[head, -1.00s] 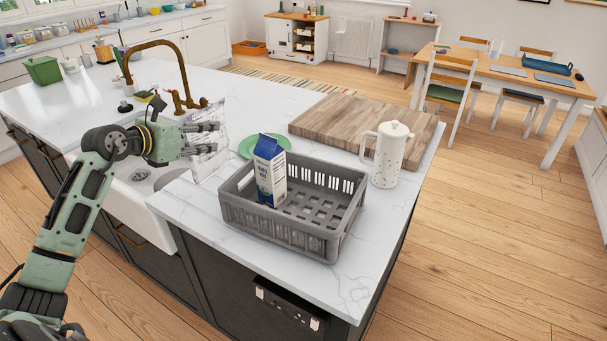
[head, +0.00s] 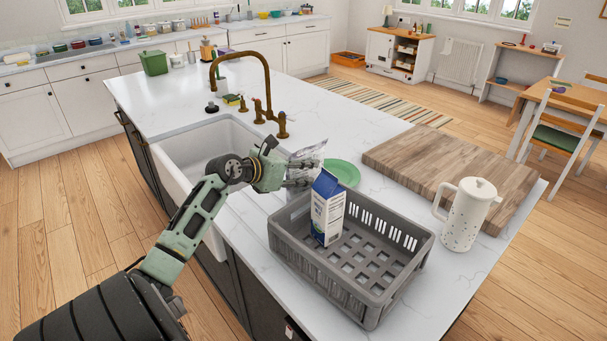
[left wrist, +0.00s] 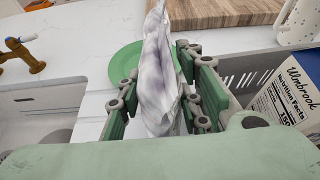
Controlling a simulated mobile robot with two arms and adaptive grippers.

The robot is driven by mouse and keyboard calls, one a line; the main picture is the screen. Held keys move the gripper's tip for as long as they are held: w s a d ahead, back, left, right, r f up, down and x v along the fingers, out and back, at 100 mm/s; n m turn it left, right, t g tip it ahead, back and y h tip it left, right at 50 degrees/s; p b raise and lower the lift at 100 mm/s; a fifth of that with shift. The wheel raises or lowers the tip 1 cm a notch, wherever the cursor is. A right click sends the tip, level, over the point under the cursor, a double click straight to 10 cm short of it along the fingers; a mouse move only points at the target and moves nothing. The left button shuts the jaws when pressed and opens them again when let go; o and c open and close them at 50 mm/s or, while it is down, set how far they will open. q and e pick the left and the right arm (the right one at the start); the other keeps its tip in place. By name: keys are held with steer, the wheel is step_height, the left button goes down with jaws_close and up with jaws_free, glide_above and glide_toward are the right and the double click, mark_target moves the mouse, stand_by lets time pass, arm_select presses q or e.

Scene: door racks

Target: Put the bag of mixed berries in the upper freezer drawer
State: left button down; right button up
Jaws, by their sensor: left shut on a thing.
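My left gripper (head: 300,172) is over the island counter between the sink and the grey crate. It is shut on a pale, crinkled bag (head: 309,153), which stands up between the fingers. In the left wrist view the bag (left wrist: 157,75) is whitish with purple-grey patches and sits between the two green fingers of the gripper (left wrist: 160,95). The bag's print cannot be read. No freezer drawer shows in these frames. My right gripper is not in view.
A grey crate (head: 372,301) holds a blue and white carton (head: 327,210). A green plate (head: 345,172) lies behind it. A cutting board (head: 450,170) and a white pot (head: 467,215) stand to the right. A white sink (head: 190,150) and a brass tap (head: 268,90) are to the left.

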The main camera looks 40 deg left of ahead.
arm_select(q)
steer(key=shift+f, duration=1)
steer(key=c, duration=1.6)
jaws_free()
steer(key=shift+f, duration=0.1)
steer(key=shift+c, duration=0.2)
steer(key=o, duration=0.4)
steer(key=shift+s, duration=0.1)
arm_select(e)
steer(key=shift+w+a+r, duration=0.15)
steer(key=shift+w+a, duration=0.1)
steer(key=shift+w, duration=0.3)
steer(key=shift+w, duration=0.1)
